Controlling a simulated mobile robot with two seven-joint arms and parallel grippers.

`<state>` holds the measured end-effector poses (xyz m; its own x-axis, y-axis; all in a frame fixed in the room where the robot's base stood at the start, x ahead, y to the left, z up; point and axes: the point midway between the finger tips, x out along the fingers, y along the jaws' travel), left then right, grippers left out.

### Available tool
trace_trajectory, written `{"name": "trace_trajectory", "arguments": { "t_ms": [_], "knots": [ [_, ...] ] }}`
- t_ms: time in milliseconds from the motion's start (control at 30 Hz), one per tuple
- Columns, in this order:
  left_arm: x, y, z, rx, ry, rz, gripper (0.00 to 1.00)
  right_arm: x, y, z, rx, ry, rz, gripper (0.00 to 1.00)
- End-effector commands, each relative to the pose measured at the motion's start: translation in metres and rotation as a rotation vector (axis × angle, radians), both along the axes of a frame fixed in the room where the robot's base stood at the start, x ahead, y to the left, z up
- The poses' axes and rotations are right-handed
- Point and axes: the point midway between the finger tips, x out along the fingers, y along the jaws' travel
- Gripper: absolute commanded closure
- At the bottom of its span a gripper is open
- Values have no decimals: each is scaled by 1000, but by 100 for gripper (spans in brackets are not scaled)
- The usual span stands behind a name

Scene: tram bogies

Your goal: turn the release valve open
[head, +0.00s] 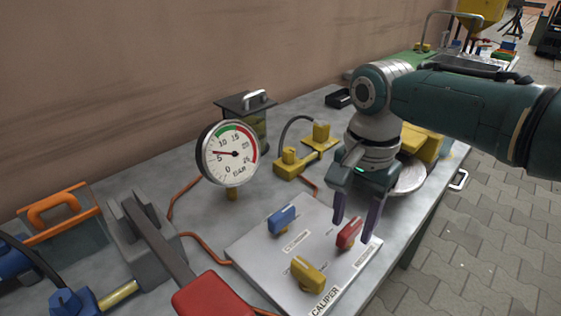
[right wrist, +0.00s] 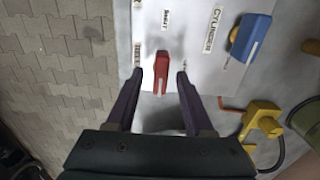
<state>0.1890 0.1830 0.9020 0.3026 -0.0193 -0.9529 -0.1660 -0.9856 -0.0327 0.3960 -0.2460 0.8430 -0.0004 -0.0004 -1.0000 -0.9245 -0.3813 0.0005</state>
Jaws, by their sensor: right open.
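A pale valve panel (head: 255,250) lies on the grey workbench with a red handle (head: 347,235), a blue handle (head: 281,220) and a yellow handle (head: 307,277). The label CALIPER is by the yellow handle; in the right wrist view CYLINDER is by the blue handle (right wrist: 251,36). The red handle's label is too small to read, so I cannot confirm which is the release valve. My right gripper (head: 355,230) points down at the red handle, open. In the right wrist view the red handle (right wrist: 162,75) shows between the fingertips, apart from both. My left gripper is not in view.
A round pressure gauge (head: 229,153) stands behind the panel, its needle near 5. A grey lever with a red end (head: 208,296) lies left of the panel. A yellow fitting with a black hose (head: 290,162) is behind. Open paved floor lies right of the bench.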

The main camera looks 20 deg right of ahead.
Motion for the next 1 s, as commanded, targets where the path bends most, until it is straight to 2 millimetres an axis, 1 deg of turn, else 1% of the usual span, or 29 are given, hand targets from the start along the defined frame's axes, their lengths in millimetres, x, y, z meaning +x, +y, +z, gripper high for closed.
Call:
{"name": "trace_trajectory", "arguments": {
  "t_ms": [33,100,367,833,1000],
  "knots": [
    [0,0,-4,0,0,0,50,0,0,-6,0,0,0,48],
    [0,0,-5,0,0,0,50,0,0,-8,0,-1,1,48],
    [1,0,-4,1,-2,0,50,0,0,-9,0,-1,1,48],
    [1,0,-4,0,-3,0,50,0,0,-9,0,0,0,99],
    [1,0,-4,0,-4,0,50,0,0,-9,0,0,0,100]
  ]
}}
